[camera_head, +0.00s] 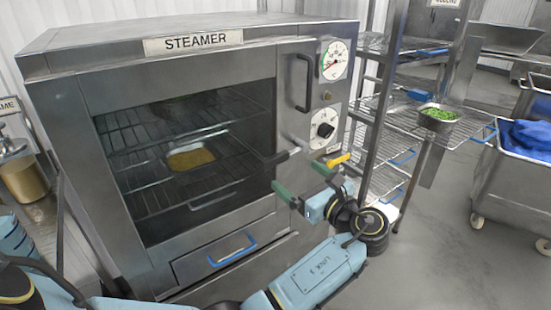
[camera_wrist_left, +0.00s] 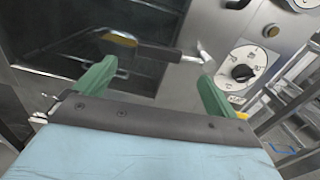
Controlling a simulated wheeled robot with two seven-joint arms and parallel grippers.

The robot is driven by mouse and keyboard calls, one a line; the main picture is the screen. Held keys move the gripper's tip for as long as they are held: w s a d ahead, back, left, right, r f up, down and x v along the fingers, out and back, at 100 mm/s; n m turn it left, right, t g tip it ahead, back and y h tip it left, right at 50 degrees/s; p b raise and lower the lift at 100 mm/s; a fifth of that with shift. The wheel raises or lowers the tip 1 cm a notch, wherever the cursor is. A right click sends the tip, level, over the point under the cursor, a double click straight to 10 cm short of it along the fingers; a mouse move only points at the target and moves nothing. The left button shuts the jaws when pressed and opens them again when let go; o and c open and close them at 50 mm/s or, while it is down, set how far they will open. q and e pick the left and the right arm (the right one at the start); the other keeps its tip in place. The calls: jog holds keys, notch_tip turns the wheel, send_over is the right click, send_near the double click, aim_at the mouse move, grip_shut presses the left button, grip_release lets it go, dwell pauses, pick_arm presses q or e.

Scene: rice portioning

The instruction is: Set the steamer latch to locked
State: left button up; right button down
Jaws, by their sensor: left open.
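The steamer (camera_head: 155,70) stands in the middle-left, its glass door shut. Its latch is a lever with a dark grip (camera_head: 277,158) and a metal rod, at the door's right edge below the dial. In the left wrist view the dark latch grip (camera_wrist_left: 150,50) lies roughly level, pointing left from its metal rod. My left gripper (camera_head: 302,180) is open, its green fingers just below and in front of the latch. In the left wrist view the grip shows ahead between the fingertips (camera_wrist_left: 158,72); I cannot tell whether they touch. My right gripper is not in view.
The round dial (camera_head: 325,130), gauge (camera_head: 334,60) and door handle (camera_head: 304,83) sit on the steamer's right front. A yellow pan (camera_head: 190,158) is inside on a rack. Wire shelving (camera_head: 375,105) stands close right, with a pan of green food (camera_head: 438,115).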

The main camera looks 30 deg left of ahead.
aim_at(277, 161)
pick_arm(q)
jog(key=x, duration=1)
jog(key=shift+w+a, duration=0.1)
jog(key=shift+a, duration=0.05)
jog(key=c, duration=1.4)
jog(key=shift+o, duration=0.2)
jog(key=shift+f, duration=0.1)
